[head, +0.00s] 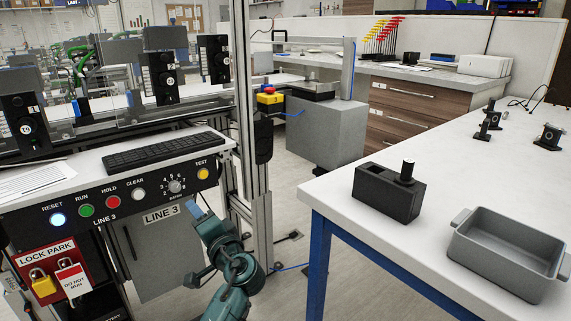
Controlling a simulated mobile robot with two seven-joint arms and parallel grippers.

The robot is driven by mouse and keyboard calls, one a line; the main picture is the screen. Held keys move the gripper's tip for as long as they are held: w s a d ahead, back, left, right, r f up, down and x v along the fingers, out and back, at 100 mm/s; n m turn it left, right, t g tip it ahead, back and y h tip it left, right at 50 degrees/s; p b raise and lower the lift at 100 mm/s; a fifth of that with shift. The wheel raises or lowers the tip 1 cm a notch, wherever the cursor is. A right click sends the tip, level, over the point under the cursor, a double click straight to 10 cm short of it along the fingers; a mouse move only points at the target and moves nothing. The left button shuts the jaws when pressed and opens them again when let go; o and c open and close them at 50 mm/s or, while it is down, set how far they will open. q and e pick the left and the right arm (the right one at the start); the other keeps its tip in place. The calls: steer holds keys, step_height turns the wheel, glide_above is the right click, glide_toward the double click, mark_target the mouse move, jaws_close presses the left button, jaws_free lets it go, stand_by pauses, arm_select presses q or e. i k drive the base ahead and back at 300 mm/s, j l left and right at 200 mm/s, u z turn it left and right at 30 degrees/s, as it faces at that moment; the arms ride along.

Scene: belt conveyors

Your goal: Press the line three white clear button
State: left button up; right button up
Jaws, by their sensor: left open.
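The white clear button (138,195) sits on the black front panel of the line three console, below the label CLEAR. It stands between the red hold button (113,202) and the grey rotary knob (175,186). My left gripper (197,211) is at the end of my teal arm, below and right of the clear button and apart from it. It is open; its fingers show only small, and I see nothing held in it. The LINE 3 label (161,215) is left of it. My right gripper is not in view.
The panel also carries a lit reset button (58,219), a green run button (86,211) and a yellow test button (203,174). A lock park board (45,254) with padlocks hangs lower left. A keyboard (163,151) lies above. A white table (345,190) stands right.

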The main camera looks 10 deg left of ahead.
mark_target(138, 194)
steer(key=k, duration=1)
